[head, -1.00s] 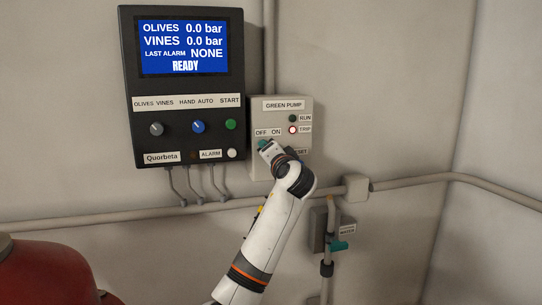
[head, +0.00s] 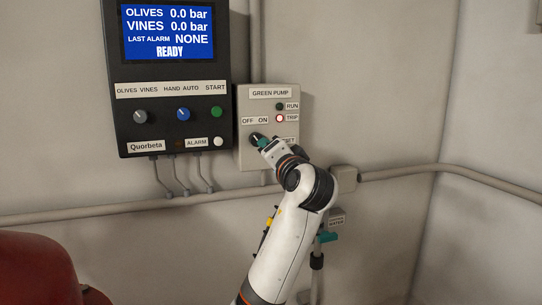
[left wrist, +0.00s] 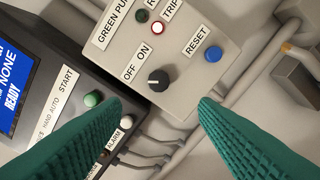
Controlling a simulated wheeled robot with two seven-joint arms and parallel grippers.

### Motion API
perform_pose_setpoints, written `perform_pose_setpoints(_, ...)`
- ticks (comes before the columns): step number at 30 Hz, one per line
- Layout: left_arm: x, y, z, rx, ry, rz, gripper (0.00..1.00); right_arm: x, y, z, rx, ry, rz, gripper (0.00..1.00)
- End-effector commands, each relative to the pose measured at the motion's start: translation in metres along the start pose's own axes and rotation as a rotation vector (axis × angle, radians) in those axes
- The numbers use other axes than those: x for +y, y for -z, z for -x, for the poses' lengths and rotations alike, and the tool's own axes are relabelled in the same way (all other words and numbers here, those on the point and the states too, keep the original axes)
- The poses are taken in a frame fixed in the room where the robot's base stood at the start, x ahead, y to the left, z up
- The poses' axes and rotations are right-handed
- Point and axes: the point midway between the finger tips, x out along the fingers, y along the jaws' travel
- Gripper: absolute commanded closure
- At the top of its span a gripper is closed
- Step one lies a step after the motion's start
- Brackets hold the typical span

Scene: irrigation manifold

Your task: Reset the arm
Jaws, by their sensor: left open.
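The green pump box (head: 268,100) is a light grey box on the wall. In the left wrist view, its black OFF/ON knob (left wrist: 159,80) and blue RESET button (left wrist: 212,54) both show. In the head view, part of the knob (head: 254,138) shows beside my fingers, and my gripper hides the button. The TRIP lamp (head: 280,118) has a red ring with a bright centre; the RUN lamp (head: 280,106) is dark. My left gripper (head: 262,143) is open and empty in front of the box's lower part. Its teal fingers (left wrist: 158,105) are spread below the knob. My right gripper is out of view.
The black controller (head: 168,76) hangs left of the pump box, its blue screen reading READY. A horizontal pipe (head: 100,212) runs along the wall below. A teal-handled valve (head: 327,238) is at lower right. A red tank (head: 38,270) fills the lower left.

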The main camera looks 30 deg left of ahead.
Motion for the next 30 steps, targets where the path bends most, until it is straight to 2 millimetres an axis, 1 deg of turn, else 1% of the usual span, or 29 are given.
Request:
perform_pose_setpoints(11, -0.002, 0.000, -0.001, 0.000, 0.002, -0.002, 0.45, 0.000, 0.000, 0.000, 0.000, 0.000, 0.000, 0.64)
perform_pose_setpoints(14, -0.018, 0.003, -0.006, -0.003, 0.024, -0.024, 0.45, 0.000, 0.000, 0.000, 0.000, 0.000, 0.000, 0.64)
perform_pose_setpoints(17, -0.059, 0.010, -0.015, -0.015, 0.079, -0.071, 0.45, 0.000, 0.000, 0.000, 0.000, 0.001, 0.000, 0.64)
perform_pose_setpoints(18, -0.081, 0.015, -0.020, -0.020, 0.110, -0.094, 0.45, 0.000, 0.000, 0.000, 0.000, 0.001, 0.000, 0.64)
perform_pose_setpoints(20, -0.118, 0.025, -0.025, -0.030, 0.163, -0.130, 0.45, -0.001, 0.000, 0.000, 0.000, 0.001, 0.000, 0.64)
perform_pose_setpoints(21, -0.144, 0.034, -0.028, -0.036, 0.201, -0.152, 0.45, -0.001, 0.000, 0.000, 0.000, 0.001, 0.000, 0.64)
perform_pose_setpoints(23, -0.182, 0.048, -0.031, -0.043, 0.259, -0.180, 0.45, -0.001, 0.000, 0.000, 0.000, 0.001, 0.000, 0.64)
perform_pose_setpoints(24, -0.207, 0.059, -0.032, -0.046, 0.297, -0.197, 0.45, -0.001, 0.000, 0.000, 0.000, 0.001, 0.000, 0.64)
perform_pose_setpoints(26, -0.243, 0.077, -0.031, -0.047, 0.355, -0.218, 0.45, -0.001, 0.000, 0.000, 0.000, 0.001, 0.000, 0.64)
perform_pose_setpoints(27, -0.266, 0.090, -0.029, -0.047, 0.393, -0.231, 0.45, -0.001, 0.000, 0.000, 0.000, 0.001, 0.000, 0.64)
perform_pose_setpoints(29, -0.300, 0.112, -0.025, -0.045, 0.451, -0.246, 0.45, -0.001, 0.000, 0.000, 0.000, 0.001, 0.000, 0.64)
perform_pose_setpoints(30, -0.322, 0.127, -0.022, -0.042, 0.490, -0.255, 0.45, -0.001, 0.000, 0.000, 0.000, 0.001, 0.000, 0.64)
